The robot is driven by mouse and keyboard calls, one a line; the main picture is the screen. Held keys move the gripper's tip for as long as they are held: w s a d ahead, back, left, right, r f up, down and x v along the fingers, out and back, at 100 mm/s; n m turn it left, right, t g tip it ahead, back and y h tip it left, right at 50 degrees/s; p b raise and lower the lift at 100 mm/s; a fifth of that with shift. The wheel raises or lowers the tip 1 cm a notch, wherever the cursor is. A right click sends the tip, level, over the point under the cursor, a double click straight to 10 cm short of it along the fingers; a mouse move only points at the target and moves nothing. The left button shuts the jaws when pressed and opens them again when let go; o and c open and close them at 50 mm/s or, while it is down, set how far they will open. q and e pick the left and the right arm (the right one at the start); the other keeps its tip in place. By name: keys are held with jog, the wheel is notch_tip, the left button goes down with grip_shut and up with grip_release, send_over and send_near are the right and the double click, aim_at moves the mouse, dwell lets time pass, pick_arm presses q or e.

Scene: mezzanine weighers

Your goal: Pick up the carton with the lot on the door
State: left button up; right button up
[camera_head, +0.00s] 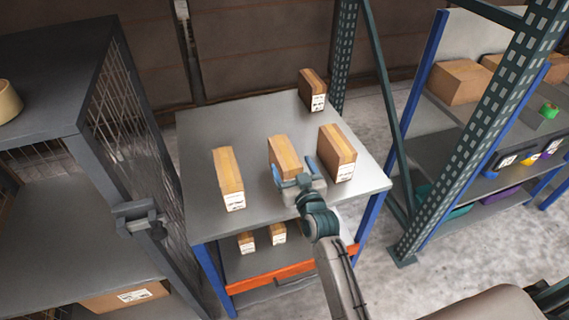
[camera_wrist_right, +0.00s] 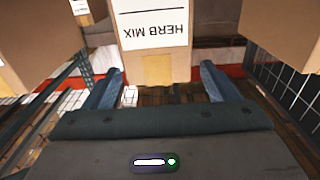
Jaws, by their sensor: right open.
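Four cartons, brown with white labels, stand on the grey table (camera_head: 262,118): a left carton (camera_head: 227,170), a middle carton (camera_head: 284,152), a right carton (camera_head: 338,147) and a back carton (camera_head: 312,85). My right gripper (camera_head: 295,172) is open at the near end of the middle carton. In the right wrist view, the open fingers (camera_wrist_right: 160,82) are either side of the near face of a carton (camera_wrist_right: 153,28), whose label reads HERB MIX upside down. I cannot tell whether they touch it. No lot on a door is readable. My left gripper is out of view.
A dark mesh cage (camera_head: 125,125) with a latch (camera_head: 140,217) stands close left of the table. Small cartons (camera_head: 278,232) sit on the lower shelf. A green rack upright (camera_head: 470,145) stands at right, with more boxes (camera_head: 460,82) behind it.

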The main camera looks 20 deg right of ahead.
aim_at(287, 156)
jog(key=w+p, duration=0.1)
jog(key=w, duration=0.3)
jog(key=shift+w+f+p, duration=0.15)
jog(key=shift+f+p, duration=0.05)
jog(key=shift+p, duration=0.2)
jog(key=shift+w+f, duration=0.1)
jog(key=shift+w, duration=0.25)
jog(key=shift+s, duration=0.1)
grip_shut()
